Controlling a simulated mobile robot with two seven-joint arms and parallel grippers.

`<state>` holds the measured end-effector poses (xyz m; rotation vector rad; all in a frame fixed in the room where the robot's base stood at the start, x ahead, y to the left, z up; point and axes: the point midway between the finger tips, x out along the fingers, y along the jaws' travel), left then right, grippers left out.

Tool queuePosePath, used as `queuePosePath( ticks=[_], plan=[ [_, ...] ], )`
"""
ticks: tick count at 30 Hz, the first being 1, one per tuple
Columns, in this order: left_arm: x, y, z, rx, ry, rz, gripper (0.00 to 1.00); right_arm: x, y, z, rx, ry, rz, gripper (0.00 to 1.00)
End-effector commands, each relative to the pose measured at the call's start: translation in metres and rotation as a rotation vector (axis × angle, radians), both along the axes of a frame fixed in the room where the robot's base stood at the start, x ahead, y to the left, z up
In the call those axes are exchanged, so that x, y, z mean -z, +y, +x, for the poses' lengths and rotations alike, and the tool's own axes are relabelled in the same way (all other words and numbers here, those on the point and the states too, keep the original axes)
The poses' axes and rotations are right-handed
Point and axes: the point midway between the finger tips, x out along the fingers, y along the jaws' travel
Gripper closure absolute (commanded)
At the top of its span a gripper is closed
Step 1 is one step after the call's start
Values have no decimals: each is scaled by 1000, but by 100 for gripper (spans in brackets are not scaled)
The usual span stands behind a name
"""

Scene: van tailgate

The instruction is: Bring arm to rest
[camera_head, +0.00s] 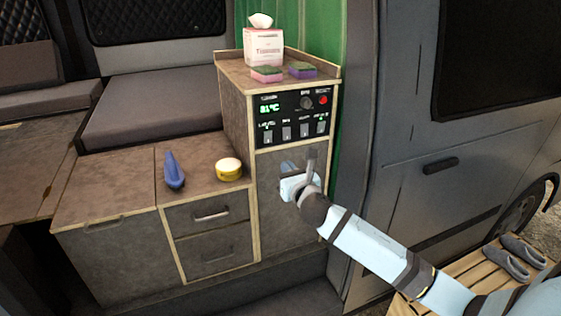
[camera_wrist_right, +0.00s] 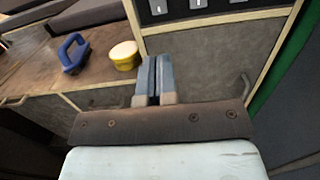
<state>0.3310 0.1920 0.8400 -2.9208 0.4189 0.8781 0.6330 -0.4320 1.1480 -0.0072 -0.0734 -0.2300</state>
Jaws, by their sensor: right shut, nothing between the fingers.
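My right arm reaches in from the lower right in the head view. Its gripper (camera_head: 288,168) is in front of the cabinet (camera_head: 283,225), below the control panel (camera_head: 292,115). In the right wrist view the two fingers of this gripper (camera_wrist_right: 155,75) lie side by side, shut, with nothing between them. I cannot tell whether the gripper touches the cabinet front. A vertical handle (camera_head: 311,165) is close beside the gripper and also shows in the right wrist view (camera_wrist_right: 245,86). My left gripper is in neither view.
A blue handled object (camera_head: 173,171) and a yellow round tub (camera_head: 229,169) stand on the low counter to the left. A tissue box (camera_head: 263,48), a pink sponge (camera_head: 267,74) and a purple sponge (camera_head: 301,70) are on the cabinet top. Slippers (camera_head: 515,257) lie on wooden slats at right.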

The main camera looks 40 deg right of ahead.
Motion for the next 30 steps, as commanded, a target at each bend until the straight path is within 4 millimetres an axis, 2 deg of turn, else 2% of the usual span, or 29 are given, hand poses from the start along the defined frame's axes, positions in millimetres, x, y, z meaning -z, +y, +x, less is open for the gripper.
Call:
queuePosePath(
  ticks=[6,23,26,29,30],
  plan=[
    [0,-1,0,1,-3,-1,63,1,4,-14,0,1,1,100],
    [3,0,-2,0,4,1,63,2,4,-14,-1,2,6,100],
    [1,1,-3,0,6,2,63,16,11,-19,-19,17,90,100],
    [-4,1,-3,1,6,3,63,54,31,-35,-57,56,333,100],
    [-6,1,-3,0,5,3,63,74,42,-46,-70,80,476,100]
  ],
)
